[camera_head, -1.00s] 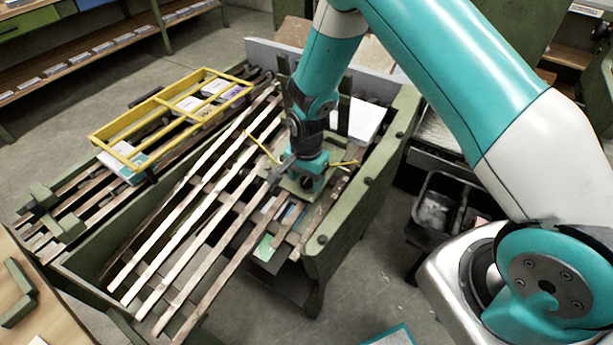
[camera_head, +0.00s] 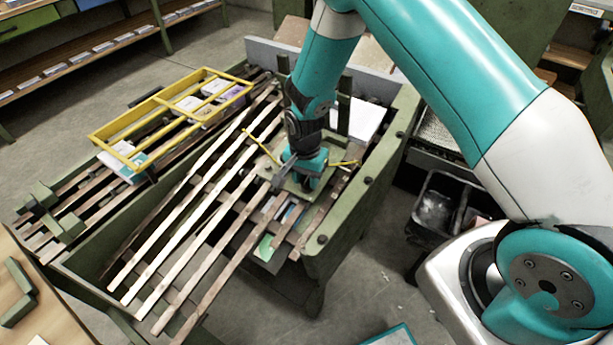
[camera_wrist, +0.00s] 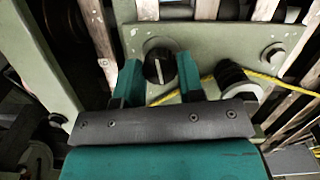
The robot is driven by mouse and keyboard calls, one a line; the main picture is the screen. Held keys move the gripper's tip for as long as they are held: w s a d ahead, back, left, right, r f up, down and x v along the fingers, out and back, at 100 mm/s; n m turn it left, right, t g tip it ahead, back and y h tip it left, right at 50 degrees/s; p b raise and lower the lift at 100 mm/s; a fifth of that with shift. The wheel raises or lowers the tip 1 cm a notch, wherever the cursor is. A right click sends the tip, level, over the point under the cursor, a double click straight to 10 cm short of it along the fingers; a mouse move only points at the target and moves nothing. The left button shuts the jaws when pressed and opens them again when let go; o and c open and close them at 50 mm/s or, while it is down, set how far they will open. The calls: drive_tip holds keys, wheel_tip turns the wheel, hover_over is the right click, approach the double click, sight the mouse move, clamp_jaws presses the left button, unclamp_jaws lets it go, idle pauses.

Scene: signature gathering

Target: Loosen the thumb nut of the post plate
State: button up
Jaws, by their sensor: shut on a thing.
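The post plate (camera_wrist: 215,42) is a pale green plate lying across the slats, and it also shows in the head view (camera_head: 287,178). The thumb nut (camera_wrist: 160,67) is a round black knob with a light line across its top, standing on the plate. My gripper (camera_wrist: 159,82) is shut on the thumb nut, one teal finger on each side of it. In the head view my gripper (camera_head: 308,180) points down onto the plate, and the arm hides the nut there.
A black-and-white post (camera_wrist: 235,78) with a yellow cord stands just right of my gripper. Wooden slats (camera_head: 190,225) fill the green-framed bench (camera_head: 335,235). A yellow frame (camera_head: 125,128) lies at the left. A dark bin (camera_head: 438,205) stands at the right.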

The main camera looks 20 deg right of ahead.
drive_tip(key=n, duration=0.4)
drive_tip(key=shift+w+h, duration=0.1)
drive_tip(key=shift+h, duration=0.2)
drive_tip(key=n, duration=0.4)
drive_tip(key=shift+a+g+h, duration=0.1)
drive_tip(key=shift+g+h, duration=0.2)
drive_tip(key=n, duration=0.4)
drive_tip(key=shift+h, duration=0.4)
drive_tip(key=shift+n+h, duration=0.3)
drive_tip(key=shift+n, duration=1.8)
drive_tip(key=o, duration=0.9)
drive_tip(key=v, duration=1.7)
drive_tip(key=shift+s+a+r, duration=0.1)
drive_tip(key=shift+s+r, duration=0.15)
drive_tip(key=shift+s, duration=0.05)
